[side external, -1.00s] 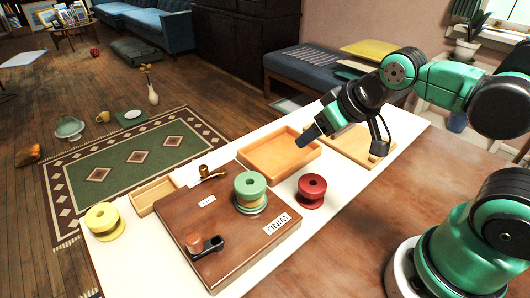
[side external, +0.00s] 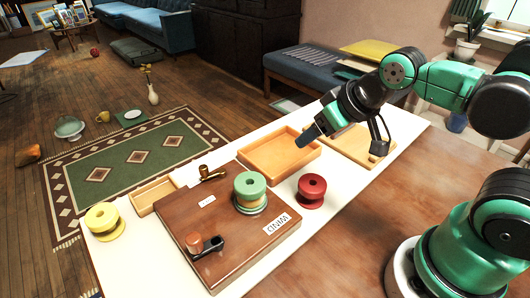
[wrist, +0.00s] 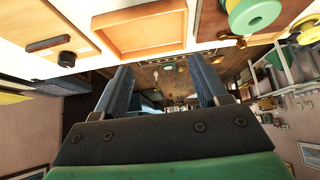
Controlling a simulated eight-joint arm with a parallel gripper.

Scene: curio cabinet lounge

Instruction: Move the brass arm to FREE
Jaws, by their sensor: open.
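The brass arm (side external: 212,173) is a small lever with a round knob at the back edge of the brown wooden board (side external: 240,248). It also shows in the wrist view (wrist: 230,40), right of the wooden tray. A WIND label (side external: 278,223) is at the board's right, and a small label (side external: 207,201) near the brass arm is too small to read. No FREE label can be read. My gripper (side external: 307,136) is above the large tray, right of the brass arm and apart from it. In the wrist view its two blue fingers (wrist: 165,85) are spread and empty.
A red spool (side external: 311,188) is to the right, a yellow spool (side external: 104,219) to the left. A large tray (side external: 262,172) and a small tray (side external: 150,198) lie behind.

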